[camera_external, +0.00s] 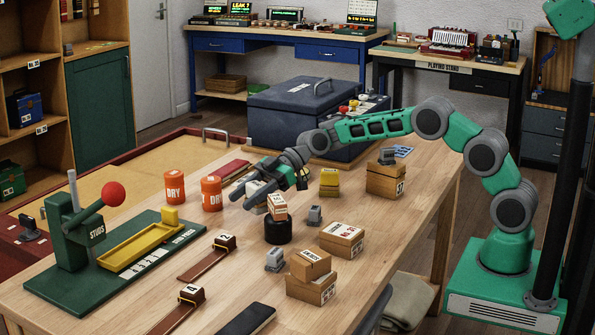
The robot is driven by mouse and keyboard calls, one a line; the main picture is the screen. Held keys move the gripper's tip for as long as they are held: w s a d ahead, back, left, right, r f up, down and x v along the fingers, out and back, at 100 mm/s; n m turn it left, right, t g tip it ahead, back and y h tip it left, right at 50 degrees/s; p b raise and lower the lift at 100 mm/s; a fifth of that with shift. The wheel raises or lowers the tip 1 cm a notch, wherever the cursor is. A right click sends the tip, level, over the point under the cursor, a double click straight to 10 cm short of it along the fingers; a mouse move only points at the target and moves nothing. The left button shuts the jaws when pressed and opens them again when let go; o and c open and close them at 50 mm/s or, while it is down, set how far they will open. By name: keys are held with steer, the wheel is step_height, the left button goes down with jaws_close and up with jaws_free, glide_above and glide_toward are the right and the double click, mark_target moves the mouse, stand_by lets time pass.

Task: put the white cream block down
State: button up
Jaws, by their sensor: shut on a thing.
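My gripper (245,196) reaches in from the right over the middle of the wooden table. It is shut on a small pale block, which I take to be the white cream block (255,188); the fingers partly hide it. I cannot tell whether the block touches the table or hangs just above it. Just right of the fingertips, a black round stand (278,232) carries a small cream and orange labelled block (277,207).
Orange cans (211,194) stand left of my gripper. A green press with a yellow tray (140,247) is at the left. Cardboard boxes (341,238), a yellow block (329,181) and small grey blocks (315,215) stand to the right. Brown strips (208,261) lie in front.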

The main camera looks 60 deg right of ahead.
steer(key=shift+f, duration=1.5)
steer(key=shift+f, duration=0.1)
steer(key=o, duration=1.5)
steer(key=shift+c, duration=0.2)
steer(key=shift+d+r, duration=0.2)
steer(key=v, duration=0.7)
steer(key=shift+d, duration=0.1)
